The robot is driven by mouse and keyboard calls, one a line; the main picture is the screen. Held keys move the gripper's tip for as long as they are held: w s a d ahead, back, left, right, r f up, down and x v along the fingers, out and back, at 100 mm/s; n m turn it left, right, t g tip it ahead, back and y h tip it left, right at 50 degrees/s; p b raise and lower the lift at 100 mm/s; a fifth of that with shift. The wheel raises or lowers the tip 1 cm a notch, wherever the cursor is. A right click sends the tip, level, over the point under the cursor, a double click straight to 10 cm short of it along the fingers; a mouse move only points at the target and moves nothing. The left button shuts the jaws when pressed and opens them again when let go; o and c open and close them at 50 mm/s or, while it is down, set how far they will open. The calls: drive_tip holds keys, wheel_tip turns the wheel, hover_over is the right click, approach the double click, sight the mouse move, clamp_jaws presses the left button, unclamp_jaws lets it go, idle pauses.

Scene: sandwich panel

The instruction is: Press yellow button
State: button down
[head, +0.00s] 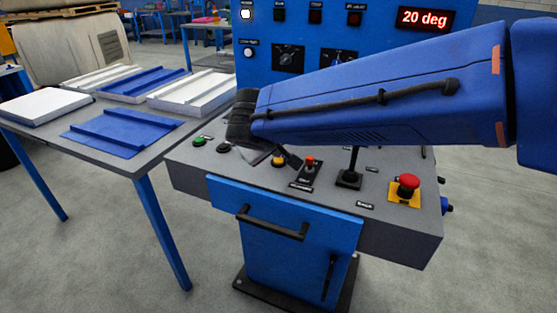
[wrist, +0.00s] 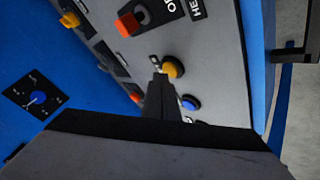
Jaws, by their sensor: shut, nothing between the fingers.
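In the wrist view the yellow button (wrist: 173,67) shows just beyond and right of the fingertips. My gripper (wrist: 158,75) is shut and empty, its fingers pointing at the panel beside the button. In the head view my gripper (head: 290,157) is small, dark and partly hidden under my arm, close to the yellow button. I cannot tell whether the tips touch the button.
A green button (head: 199,141), the red-orange switch (head: 309,163), a black joystick (head: 349,177) and a red emergency stop (head: 408,183) share the panel. In the wrist view a blue button (wrist: 190,102) lies near the fingers. A table (head: 150,150) with panels stands left.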

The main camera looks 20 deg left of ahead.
sight(278, 163)
drive_tip(key=shift+f, duration=0.4)
idle(0.6)
idle(0.3)
drive_tip(key=shift+r, duration=0.85)
drive_tip(key=shift+r, duration=2.5)
